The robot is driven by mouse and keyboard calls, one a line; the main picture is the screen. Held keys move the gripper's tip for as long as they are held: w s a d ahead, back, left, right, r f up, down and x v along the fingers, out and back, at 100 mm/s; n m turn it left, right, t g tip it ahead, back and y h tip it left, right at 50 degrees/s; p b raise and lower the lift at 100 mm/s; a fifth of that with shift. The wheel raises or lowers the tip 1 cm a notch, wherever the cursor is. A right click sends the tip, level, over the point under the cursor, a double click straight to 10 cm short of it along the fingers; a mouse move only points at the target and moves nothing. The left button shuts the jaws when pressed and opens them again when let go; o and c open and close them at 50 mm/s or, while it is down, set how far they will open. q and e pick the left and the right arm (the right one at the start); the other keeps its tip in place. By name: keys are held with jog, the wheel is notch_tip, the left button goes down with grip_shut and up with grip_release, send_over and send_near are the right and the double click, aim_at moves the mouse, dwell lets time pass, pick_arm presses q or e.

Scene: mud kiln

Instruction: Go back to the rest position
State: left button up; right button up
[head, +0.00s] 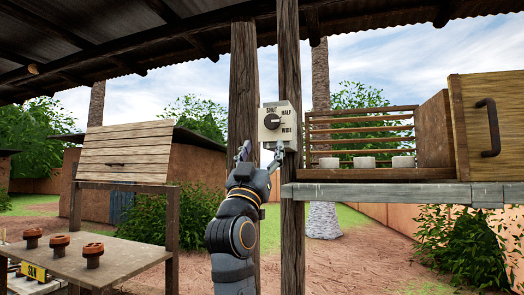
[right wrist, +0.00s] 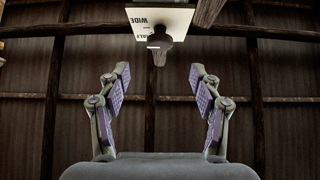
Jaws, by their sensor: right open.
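My right gripper (head: 260,151) is raised in front of the wooden posts, just below a pale control box (head: 290,134). The box carries a dark round knob (head: 272,121) and the words SHUT, HALF and WIDE; the knob's exact setting is too small to tell. In the right wrist view the gripper (right wrist: 159,78) is open, with its two purple-padded fingers wide apart and nothing between them. The box (right wrist: 180,20) and knob (right wrist: 160,39) show beyond the fingertips, apart from them. My left gripper is not in view.
A shelf (head: 390,193) at right holds a slatted rack with three pale round pieces (head: 362,162) beside a wooden door with a dark handle (head: 488,128). A table (head: 130,258) at lower left bears three reddish-brown pieces (head: 93,254). Wooden posts (head: 291,230) stand beside my arm.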

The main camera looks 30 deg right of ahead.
dwell(0.3)
